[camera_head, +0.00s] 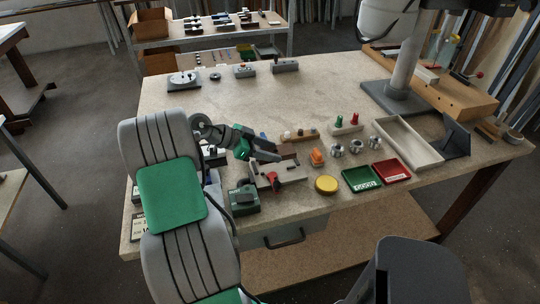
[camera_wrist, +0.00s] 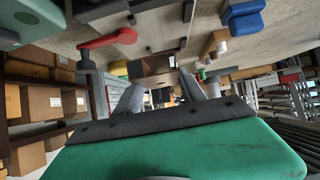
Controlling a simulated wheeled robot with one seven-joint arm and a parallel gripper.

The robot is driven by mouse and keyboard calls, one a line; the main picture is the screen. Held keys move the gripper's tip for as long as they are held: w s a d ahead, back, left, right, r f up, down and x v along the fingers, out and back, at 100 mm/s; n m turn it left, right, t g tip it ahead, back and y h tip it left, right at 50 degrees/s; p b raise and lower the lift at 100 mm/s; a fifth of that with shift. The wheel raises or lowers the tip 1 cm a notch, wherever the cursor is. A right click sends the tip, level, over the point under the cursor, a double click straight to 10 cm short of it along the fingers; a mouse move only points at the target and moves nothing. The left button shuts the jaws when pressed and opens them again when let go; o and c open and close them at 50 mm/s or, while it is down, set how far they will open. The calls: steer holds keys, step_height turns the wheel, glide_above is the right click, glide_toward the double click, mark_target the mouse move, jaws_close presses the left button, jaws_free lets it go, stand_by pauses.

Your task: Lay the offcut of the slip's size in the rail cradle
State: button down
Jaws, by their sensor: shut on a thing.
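My gripper (camera_head: 276,157) is low over the workbench, just behind a pale fixture with a red handle (camera_head: 272,179). In the wrist view its two fingers (camera_wrist: 160,88) close on a small brown piece (camera_wrist: 152,66), which I take to be an offcut. The piece is partly hidden, and its size and profile cannot be told. In the head view the fingers hide it. The pale fixture (camera_head: 292,172) may be the rail cradle; its channel is not clear. The red handle also shows in the wrist view (camera_wrist: 105,40). I cannot make out the slip.
A green machine block (camera_head: 243,198) stands in front of the fixture. To the right are an orange piece (camera_head: 317,157), a yellow disc (camera_head: 326,185), green (camera_head: 361,179) and red (camera_head: 392,171) trays and a long pale tray (camera_head: 408,143). The bench's back middle is clear.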

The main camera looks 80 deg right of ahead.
mark_target(270, 165)
steer(key=shift+w+d+f, duration=0.2)
steer(key=shift+d+f, duration=0.6)
steer(key=shift+f, duration=0.1)
steer(key=f+p, duration=0.1)
steer(key=f, duration=0.2)
steer(key=shift+d+f, duration=0.2)
steer(key=shift+f, duration=0.15)
steer(key=shift+f, duration=0.15)
steer(key=c, duration=0.7)
jaws_free()
steer(key=shift+o, duration=0.2)
